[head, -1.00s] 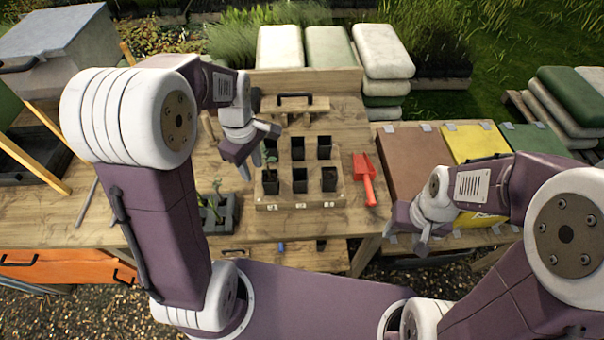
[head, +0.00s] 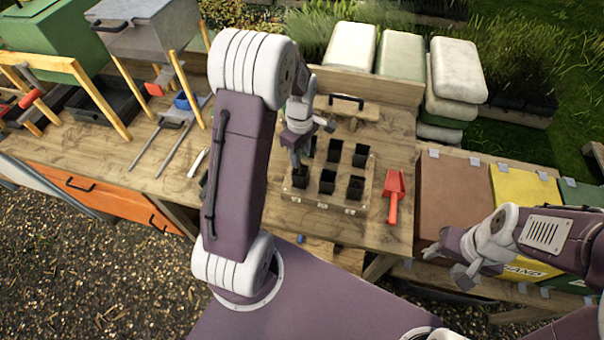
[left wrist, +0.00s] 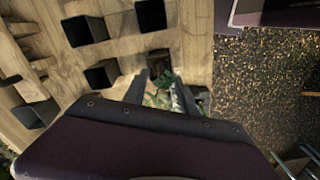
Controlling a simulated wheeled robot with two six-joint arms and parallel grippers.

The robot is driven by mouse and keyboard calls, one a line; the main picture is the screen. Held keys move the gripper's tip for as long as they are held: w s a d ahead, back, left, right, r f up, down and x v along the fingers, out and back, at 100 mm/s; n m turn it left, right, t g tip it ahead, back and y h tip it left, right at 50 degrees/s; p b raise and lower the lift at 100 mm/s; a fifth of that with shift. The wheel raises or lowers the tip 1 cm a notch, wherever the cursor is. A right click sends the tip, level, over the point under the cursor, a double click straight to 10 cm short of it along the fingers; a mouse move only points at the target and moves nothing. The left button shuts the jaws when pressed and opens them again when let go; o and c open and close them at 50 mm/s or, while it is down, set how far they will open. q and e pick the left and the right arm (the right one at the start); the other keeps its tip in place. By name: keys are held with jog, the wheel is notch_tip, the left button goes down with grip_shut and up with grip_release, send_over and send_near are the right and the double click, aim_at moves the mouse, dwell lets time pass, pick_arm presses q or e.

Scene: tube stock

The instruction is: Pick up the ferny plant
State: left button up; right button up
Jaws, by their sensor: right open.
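The wooden rack (head: 325,204) with several black pots stands on the bench in the head view. In the left wrist view, green foliage (left wrist: 162,76) shows at the rack's corner pot. More leaves (left wrist: 158,100) show between my left fingers. I cannot tell which of these is the ferny plant. My left gripper (head: 312,142) is over the rack's left side; in the left wrist view its fingers (left wrist: 162,92) are apart. My left arm hides the bench just left of the rack. My right gripper (head: 447,266) is open and empty, right of the rack by the coloured boxes.
A red scoop (head: 395,192) lies right of the rack. A wooden float with a black handle (head: 347,100) lies behind it. Brown and yellow lids (head: 452,195) are at right. Pale sacks (head: 400,54) stand behind. Tools and trays fill the bench's left.

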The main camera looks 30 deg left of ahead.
aim_at(300, 173)
pick_arm(q)
jog(key=f, duration=0.4)
jog(key=shift+s+a+p, duration=0.15)
jog(key=shift+a+p, duration=0.1)
jog(key=shift+p, duration=0.1)
jog(key=shift+f, duration=0.1)
jog(key=shift+d, duration=0.2)
jog(key=shift+c, duration=1.2)
grip_shut()
